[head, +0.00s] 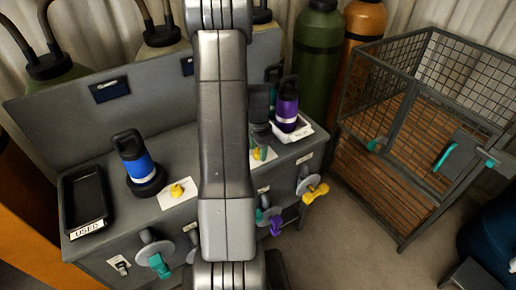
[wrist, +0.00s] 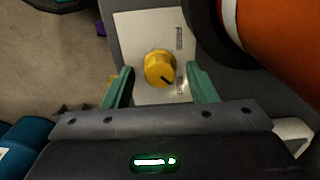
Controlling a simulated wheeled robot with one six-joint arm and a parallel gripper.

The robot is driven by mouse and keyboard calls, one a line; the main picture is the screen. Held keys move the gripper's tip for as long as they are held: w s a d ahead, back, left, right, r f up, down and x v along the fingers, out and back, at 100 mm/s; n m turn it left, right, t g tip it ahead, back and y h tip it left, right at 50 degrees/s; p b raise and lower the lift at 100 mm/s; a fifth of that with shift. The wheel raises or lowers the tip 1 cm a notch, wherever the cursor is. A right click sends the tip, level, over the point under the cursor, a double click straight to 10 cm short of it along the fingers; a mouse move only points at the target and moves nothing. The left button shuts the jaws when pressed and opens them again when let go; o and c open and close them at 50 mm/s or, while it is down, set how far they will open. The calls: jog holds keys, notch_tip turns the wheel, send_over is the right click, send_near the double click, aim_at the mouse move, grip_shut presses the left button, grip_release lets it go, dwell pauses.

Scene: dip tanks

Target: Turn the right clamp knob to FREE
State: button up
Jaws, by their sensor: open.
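The right clamp knob (wrist: 158,68) is yellow and round, with a dark pointer mark toward the lower right in the wrist view. It sits on a white plate (wrist: 148,28) with small print too small to read. My gripper (wrist: 160,72) is open, its green fingers on either side of the knob with gaps. In the head view the right knob (head: 258,154) shows beside my arm, on the bench, below the dark gripper body. Another yellow knob (head: 178,190) sits on the left plate.
A blue bottle (head: 134,160) stands in a dark ring at left, near the USED tray (head: 70,205). A purple bottle (head: 286,105) stands in a white tray at the bench's right. An orange cylinder (wrist: 280,40) is close to my right finger. Valve handles (head: 315,192) stick out in front.

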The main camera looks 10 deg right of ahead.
jog(key=shift+f, duration=0.1)
jog(key=c, duration=1)
jog(key=shift+n, duration=0.3)
jog(key=n+b, duration=0.2)
jog(key=n, duration=0.1)
jog(key=shift+f+n, duration=0.1)
jog(key=shift+n, duration=0.3)
jog(key=n+b, duration=0.1)
jog(key=n, duration=0.3)
jog(key=shift+n, duration=0.3)
jog(key=n+b, duration=0.1)
jog(key=n, duration=0.3)
jog(key=shift+n+b, duration=0.4)
jog(key=shift+n, duration=2)
